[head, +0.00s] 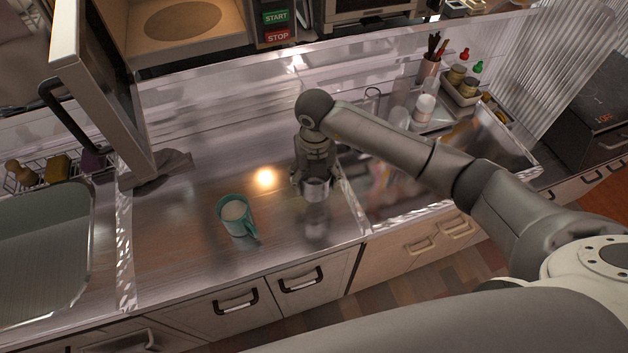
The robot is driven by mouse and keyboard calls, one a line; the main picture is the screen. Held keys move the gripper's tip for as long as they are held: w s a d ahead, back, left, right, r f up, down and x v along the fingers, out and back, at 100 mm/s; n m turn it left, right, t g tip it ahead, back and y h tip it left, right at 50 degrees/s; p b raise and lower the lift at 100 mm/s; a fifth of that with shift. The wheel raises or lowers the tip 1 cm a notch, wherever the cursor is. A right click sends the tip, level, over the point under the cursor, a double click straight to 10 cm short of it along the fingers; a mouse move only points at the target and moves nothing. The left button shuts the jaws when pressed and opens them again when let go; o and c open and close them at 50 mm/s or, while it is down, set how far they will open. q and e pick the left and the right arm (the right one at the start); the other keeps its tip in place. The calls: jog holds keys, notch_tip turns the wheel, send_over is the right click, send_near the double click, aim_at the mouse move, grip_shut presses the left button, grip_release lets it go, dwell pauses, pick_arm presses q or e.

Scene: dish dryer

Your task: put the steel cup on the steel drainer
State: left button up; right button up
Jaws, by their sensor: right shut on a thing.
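A small steel cup (316,191) is held upright in my right gripper (312,177), which is shut on it. The gripper points down and partly hides the cup's far side. The cup is over the right part of a shiny steel surface (185,245), which looks like the steel drainer, near its raised right edge. A blurred reflection shows below the cup; I cannot tell whether its base touches the steel. My left gripper is not in view.
A teal mug (235,215) stands on the steel, left of the cup. A dark cloth (158,172) lies behind, below an open microwave door (95,85). A sink (42,250) is at the left. Condiment bottles (457,76) and a white bottle (425,106) stand at back right.

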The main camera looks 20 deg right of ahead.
aim_at(315, 182)
jog(key=shift+w+d+f, duration=0.1)
jog(key=shift+w+f, duration=0.5)
jog(key=shift+f, duration=0.1)
notch_tip(315, 182, down, 3)
jog(key=shift+w+p, duration=0.1)
jog(key=shift+p, duration=0.3)
jog(key=shift+f, duration=0.15)
jog(key=shift+f, duration=0.1)
jog(key=shift+f, duration=0.15)
jog(key=o, duration=1.1)
